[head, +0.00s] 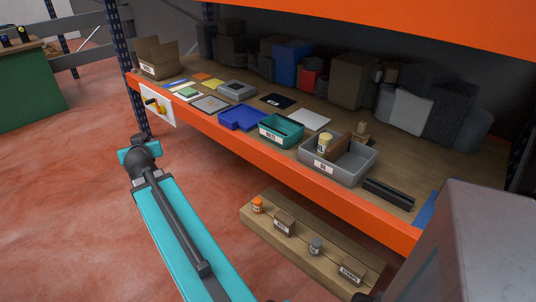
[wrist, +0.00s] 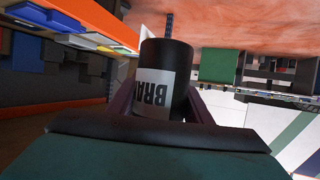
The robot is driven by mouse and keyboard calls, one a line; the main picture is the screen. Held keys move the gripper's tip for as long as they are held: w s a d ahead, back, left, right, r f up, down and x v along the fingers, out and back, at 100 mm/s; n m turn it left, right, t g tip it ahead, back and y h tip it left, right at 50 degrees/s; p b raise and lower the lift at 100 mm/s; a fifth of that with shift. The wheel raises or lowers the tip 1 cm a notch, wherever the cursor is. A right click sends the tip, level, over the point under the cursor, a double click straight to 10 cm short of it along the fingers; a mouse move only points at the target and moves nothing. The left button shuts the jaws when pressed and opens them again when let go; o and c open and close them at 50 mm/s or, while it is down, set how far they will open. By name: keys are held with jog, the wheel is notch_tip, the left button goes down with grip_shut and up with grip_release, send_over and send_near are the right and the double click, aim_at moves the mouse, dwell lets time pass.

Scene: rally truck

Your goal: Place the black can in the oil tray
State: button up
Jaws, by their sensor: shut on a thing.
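The black can (wrist: 178,62) has a white label with large black letters, partly readable as "BRA". In the wrist view it is between the two fingers of my gripper (wrist: 162,108), which is shut on it. The can is clear of the shelf there. I cannot make out my gripper or the can in the head view. The grey tray (head: 345,178), with a small white label that seems to read "OIL", stands on the shelf at right of centre. A can with a yellowish label (head: 324,143) and a brown piece (head: 337,148) are inside it.
A teal bin (head: 281,135) and a blue tray (head: 240,121) stand left of the grey tray. A black bar (head: 388,194) lies to its right. An orange beam (head: 290,168) edges the shelf. A lower plank (head: 300,248) bears small cans and boxes.

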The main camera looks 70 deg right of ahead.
jog(key=s+d+f+m+g+h+p, duration=0.15)
jog(key=s+d+m+g, duration=0.25)
jog(key=s+d, duration=0.9)
jog(key=s+d+f+m+g+h+p, duration=0.1)
jog(key=s+d+m+g+h+p, duration=0.15)
jog(key=s+d, duration=1.1)
jog(key=s+d+f+m+g+p, duration=0.1)
jog(key=s+d+m+g, duration=0.1)
jog(key=s, duration=1)
jog(key=s+d+f+m+g+p, duration=0.1)
jog(key=s+m+g, duration=0.1)
jog(key=s, duration=1)
jog(key=s+d+m+g+p, duration=0.1)
jog(key=s+d+m+g, duration=0.1)
jog(key=s, duration=1)
jog(key=shift+s+d+f+m+g+y, duration=0.35)
jog(key=shift+s+f+m+g, duration=0.1)
jog(key=shift+g, duration=0.6)
jog(key=shift+w, duration=0.2)
